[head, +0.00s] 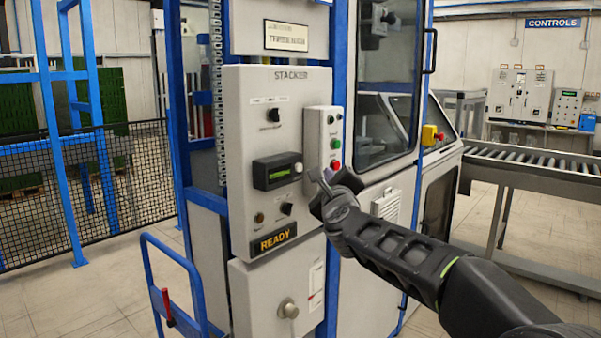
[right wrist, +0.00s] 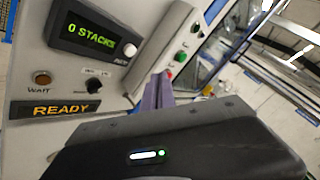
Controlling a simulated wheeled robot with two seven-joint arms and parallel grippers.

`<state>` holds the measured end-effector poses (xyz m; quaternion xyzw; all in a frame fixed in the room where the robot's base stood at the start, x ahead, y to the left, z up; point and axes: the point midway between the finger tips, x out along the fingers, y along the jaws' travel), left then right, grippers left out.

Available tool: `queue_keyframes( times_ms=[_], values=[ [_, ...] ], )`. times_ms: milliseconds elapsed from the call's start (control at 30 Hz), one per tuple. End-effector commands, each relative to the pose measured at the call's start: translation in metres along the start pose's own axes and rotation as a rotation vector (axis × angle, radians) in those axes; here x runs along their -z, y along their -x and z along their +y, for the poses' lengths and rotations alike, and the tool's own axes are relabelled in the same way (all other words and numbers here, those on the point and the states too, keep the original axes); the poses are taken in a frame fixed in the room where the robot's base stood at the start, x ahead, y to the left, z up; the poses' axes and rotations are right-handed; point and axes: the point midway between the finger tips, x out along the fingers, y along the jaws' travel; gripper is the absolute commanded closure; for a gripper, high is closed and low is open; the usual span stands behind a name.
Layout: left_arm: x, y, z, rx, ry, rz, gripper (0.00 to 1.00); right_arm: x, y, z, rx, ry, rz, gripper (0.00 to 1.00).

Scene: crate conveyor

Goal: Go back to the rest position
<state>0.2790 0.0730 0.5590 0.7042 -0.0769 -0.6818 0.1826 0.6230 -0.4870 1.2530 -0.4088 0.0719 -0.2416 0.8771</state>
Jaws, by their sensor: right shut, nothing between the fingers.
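My right gripper (head: 325,183) is in front of the grey stacker control panel (head: 240,90), close to the lower end of a small button box. It is shut and empty. In the right wrist view the shut fingers (right wrist: 158,90) point toward the panel's button box. I cannot tell whether the fingertips touch it. My right arm reaches in from the lower right of the head view. My left gripper is not in view.
The button box (head: 324,140) has green and red buttons. The panel display (right wrist: 95,35) reads "0 STACKS" and a sign (head: 273,240) reads "READY". A blue rail (head: 170,280) stands at lower left. A roller conveyor (head: 530,160) runs at right.

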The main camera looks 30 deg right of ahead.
Motion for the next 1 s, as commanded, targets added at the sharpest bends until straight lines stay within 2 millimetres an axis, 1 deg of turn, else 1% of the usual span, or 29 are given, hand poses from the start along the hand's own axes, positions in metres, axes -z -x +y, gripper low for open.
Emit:
queue_keyframes(
  times_ms=[767,867,900,967,1000],
  values=[
    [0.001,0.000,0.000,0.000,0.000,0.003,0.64,0.000,0.000,0.000,0.000,0.015,0.000,1.00],
    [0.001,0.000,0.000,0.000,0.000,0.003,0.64,-0.001,0.000,0.000,-0.001,0.090,-0.002,1.00],
    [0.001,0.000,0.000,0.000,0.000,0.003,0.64,-0.001,0.000,0.002,-0.003,0.151,-0.006,1.00],
    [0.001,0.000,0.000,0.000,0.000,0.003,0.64,0.001,0.001,0.014,-0.023,0.286,-0.013,1.00],
    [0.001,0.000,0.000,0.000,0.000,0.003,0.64,0.007,0.003,0.029,-0.050,0.405,-0.019,1.00]
  ],
)
